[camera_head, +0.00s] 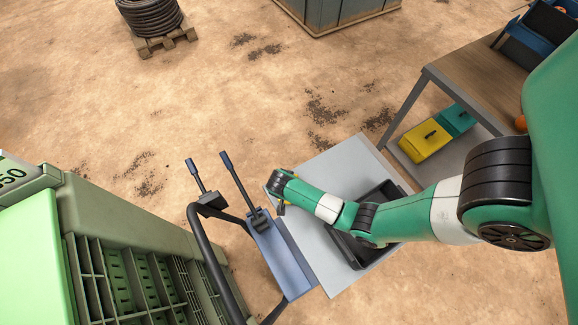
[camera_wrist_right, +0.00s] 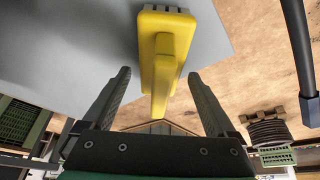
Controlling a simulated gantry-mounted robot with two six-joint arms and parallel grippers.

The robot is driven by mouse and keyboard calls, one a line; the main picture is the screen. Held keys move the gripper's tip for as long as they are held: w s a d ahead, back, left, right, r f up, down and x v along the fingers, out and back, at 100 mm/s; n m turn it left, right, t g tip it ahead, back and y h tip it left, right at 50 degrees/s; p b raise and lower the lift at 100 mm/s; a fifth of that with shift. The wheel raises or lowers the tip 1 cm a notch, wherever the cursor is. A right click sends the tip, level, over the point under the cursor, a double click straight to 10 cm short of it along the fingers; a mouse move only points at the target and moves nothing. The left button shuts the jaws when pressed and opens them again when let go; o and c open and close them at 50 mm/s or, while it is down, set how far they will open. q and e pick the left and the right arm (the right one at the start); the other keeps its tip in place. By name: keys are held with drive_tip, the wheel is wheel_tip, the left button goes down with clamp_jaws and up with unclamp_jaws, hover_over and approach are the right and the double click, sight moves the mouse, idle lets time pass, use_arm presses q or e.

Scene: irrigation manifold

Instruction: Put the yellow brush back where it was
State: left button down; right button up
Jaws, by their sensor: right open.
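The yellow brush (camera_wrist_right: 168,48) fills the upper middle of the right wrist view, seen against the grey table top (camera_wrist_right: 70,60). Its narrow handle points down between the two fingers of my right gripper (camera_wrist_right: 158,76). The fingers are apart, with a gap visible on each side of the handle. In the head view my right arm reaches across the light grey table (camera_head: 338,165), and my right gripper (camera_head: 278,192) is over its left edge. I cannot make out the brush clearly there. My left gripper is not in view.
A black tray (camera_head: 380,250) sits on the table, partly under my right arm. A blue-grey cart (camera_head: 275,255) with black handles stands left of the table. A yellow bin (camera_head: 424,141) and teal bin (camera_head: 456,119) are on a shelf at right.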

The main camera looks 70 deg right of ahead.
drive_tip(key=p+v, duration=0.5)
drive_tip(key=v, duration=0.6)
drive_tip(key=shift+a+r, duration=0.2)
drive_tip(key=shift+r, duration=0.2)
